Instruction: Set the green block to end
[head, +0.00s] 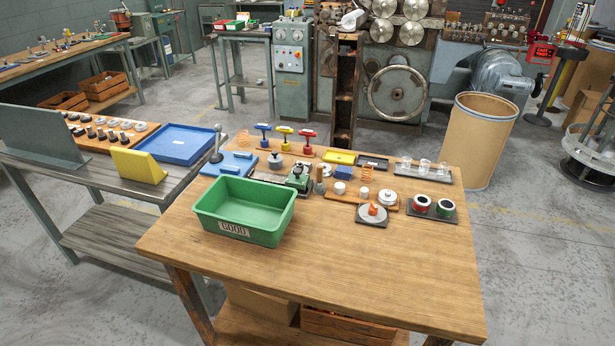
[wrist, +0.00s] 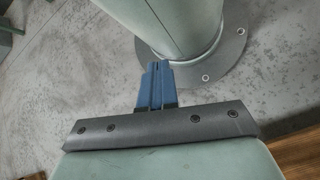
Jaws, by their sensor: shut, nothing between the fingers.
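A small green block (head: 298,175) sits on a dark base on the wooden workbench (head: 340,262), just behind the right side of the green bin. It looks like part of a small fixture. Its exact position along the base is too small to tell. No "end" mark can be made out. My gripper (wrist: 157,68) shows in the wrist view, with its blue fingers together and nothing between them. It hangs over the grey floor, next to a round grey-green column foot, away from the block. My gripper is not in the head view.
A green bin (head: 239,211) labelled GOOD stands at the left of the bench. Blue, yellow and red handled tools (head: 284,136) stand behind. A black holder with red and green rings (head: 434,208) and small trays lie to the right. The bench front is clear.

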